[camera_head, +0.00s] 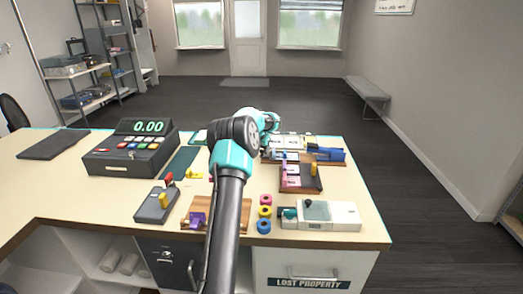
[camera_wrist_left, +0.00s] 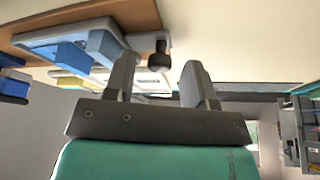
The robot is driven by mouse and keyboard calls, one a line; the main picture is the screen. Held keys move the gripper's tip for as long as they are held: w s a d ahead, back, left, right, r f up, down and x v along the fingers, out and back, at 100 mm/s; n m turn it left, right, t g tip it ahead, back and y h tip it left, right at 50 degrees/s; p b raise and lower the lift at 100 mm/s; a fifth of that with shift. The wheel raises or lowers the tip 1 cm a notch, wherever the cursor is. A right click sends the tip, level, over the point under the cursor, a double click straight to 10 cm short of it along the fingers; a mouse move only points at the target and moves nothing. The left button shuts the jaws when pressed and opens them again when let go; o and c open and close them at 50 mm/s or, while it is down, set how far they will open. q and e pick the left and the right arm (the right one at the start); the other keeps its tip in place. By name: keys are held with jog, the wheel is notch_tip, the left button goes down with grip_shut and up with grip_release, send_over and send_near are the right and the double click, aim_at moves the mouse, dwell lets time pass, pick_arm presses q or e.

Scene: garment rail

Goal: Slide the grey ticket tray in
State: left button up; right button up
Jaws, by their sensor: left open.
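A wooden board (camera_head: 322,158) at the far right of the counter carries pale grey-white and blue tray-like parts. The pale grey part (camera_head: 290,142) is probably the ticket tray, but I cannot tell for sure. My left gripper (camera_head: 271,121) is at the counter's far side, close to this board, its fingers mostly hidden by my own arm. In the left wrist view, the two fingers (camera_wrist_left: 160,78) are apart with nothing between them. A dark knob (camera_wrist_left: 158,55) on a pale part appears just beyond the fingertips. My right gripper is not in view.
A cash register (camera_head: 132,150) stands at the left. The counter's far edge lies close behind the gripper.

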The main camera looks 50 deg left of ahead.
pick_arm(q)
jog(key=shift+f, duration=0.15)
jog(key=shift+c, duration=0.2)
grip_shut()
dwell(0.3)
